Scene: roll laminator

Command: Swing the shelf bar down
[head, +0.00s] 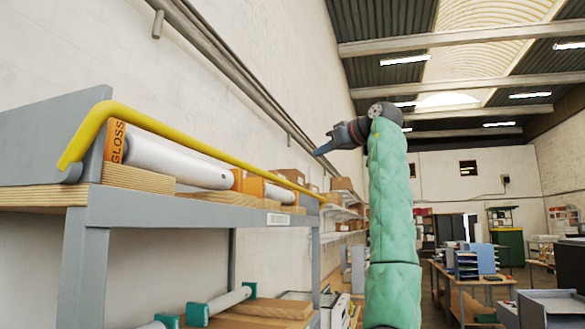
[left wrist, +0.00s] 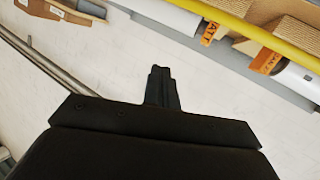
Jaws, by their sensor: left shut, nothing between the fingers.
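The yellow shelf bar (head: 205,148) runs along the front of the upper grey shelf, above the rolls. Its near end bends down to the grey end plate at the left. It also crosses the upper right of the left wrist view (left wrist: 258,36). My left gripper (head: 318,152) is raised on the green-sleeved arm, above and apart from the bar's far part. Its fingers are shut and empty; they also show in the left wrist view (left wrist: 160,75). My right gripper is not in view.
White rolls with orange ends (head: 172,160) lie on wooden cradles on the upper shelf (head: 180,214). Lower rolls with green ends (head: 228,301) are beneath. A metal pipe (head: 230,60) runs along the wall. Open room with tables lies at the right.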

